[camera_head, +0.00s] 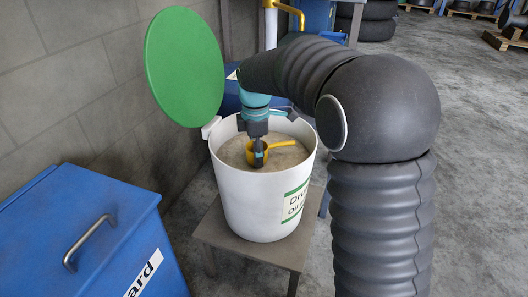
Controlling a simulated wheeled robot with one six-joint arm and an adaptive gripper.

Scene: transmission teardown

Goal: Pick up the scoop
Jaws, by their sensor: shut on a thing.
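The yellow scoop (284,144) is inside the white bucket (240,195), at the surface of the grey-brown granular fill (288,158). Its cup lies left of centre and a yellow part extends to the right. My gripper (259,156) points down into the bucket from above and is shut on the scoop. The fingers hide part of the scoop. I cannot tell whether the scoop touches the fill. The bucket's round green lid (184,66) stands raised at the back left of the rim.
The bucket stands on a small grey table (262,250). A blue bin (85,235) with a metal handle is at the lower left, by a grey block wall (85,75). Black tyres (375,20) are at the back. The floor to the right is open.

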